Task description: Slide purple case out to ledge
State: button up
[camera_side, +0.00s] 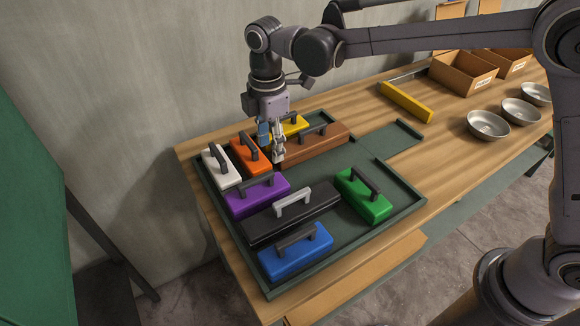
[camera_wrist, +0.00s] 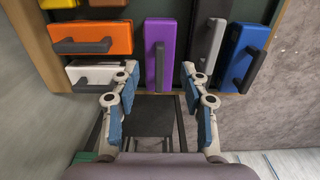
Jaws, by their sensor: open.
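The purple case (camera_side: 258,198) lies in a dark green tray between the orange and white cases and the black case; its dark handle stands on top. In the wrist view the purple case (camera_wrist: 153,32) is upright in the middle. My gripper (camera_side: 278,160) is above the tray by the case's far right end, pointing down. In the wrist view my gripper (camera_wrist: 160,70) is open and empty, with one finger on each side of the case's near end. I cannot tell whether they touch it. The likely ledge (camera_side: 396,140) is a rimmed green extension at the tray's right.
Around it lie the white (camera_side: 221,168), orange (camera_side: 248,152), yellow (camera_side: 288,126), brown (camera_side: 318,145), black (camera_side: 290,213), blue (camera_side: 295,254) and green (camera_side: 362,196) cases. Bare tray floor (camera_side: 325,173) shows right of the purple case. Metal bowls (camera_side: 488,125) stand farther right.

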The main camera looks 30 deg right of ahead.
send_over(256, 179)
notch_tip(256, 179, down, 6)
jog(key=shift+w+r, duration=0.1)
jog(key=shift+f, duration=0.85)
grip_shut()
jog(key=shift+d, duration=22.05)
grip_release()
